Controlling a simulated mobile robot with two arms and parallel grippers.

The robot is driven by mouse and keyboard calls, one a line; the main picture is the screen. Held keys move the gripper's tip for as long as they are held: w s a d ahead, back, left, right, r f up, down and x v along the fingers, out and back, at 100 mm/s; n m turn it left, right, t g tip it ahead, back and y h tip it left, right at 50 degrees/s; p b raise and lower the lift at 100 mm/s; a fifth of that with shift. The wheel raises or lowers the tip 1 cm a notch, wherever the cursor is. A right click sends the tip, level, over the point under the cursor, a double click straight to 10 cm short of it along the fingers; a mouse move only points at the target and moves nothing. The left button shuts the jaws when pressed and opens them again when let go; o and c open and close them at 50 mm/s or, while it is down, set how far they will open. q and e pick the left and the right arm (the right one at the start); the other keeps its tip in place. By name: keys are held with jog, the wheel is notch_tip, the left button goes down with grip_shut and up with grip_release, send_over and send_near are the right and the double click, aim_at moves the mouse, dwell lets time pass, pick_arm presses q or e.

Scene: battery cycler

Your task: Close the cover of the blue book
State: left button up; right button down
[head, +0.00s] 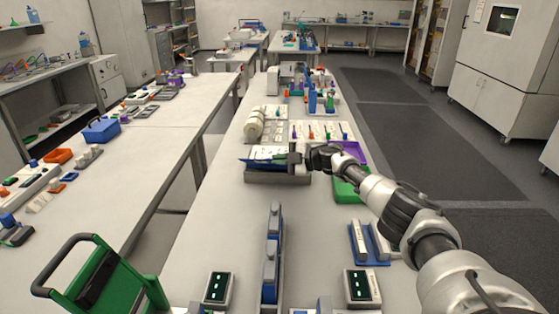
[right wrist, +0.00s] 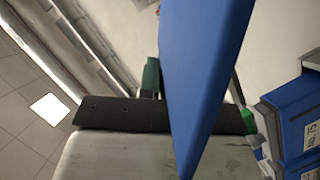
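The blue book (head: 258,161) lies open in the head view, in a grey holder (head: 264,179) on the middle bench, with white pages showing and a blue edge at its left. My right gripper (head: 295,158) is at the book's right end, its fingers small and hard to make out there. In the right wrist view a large blue panel, seemingly the book's cover (right wrist: 200,70), stands steeply across the gripper (right wrist: 198,98). The green-tipped fingers are apart on either side of it; contact is hidden. My left gripper is in neither view.
A purple tray (head: 353,151) and a green tray (head: 346,190) lie right of the book, under my right arm. White rolls (head: 254,124) stand behind it. Blue upright parts (head: 271,250) stand nearer. Blue labelled boxes (right wrist: 292,125) show in the right wrist view.

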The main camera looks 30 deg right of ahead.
dwell(0.3)
jog(key=c, duration=1.3)
grip_release()
jog(key=shift+r, duration=0.1)
jog(key=shift+s+d+r+p, duration=0.15)
jog(key=shift+s+d+p, duration=0.1)
jog(key=shift+s+p, duration=0.25)
jog(key=p+v, duration=0.6)
jog(key=v, duration=0.5)
jog(key=shift+s+d, duration=0.1)
jog(key=shift+s, duration=0.05)
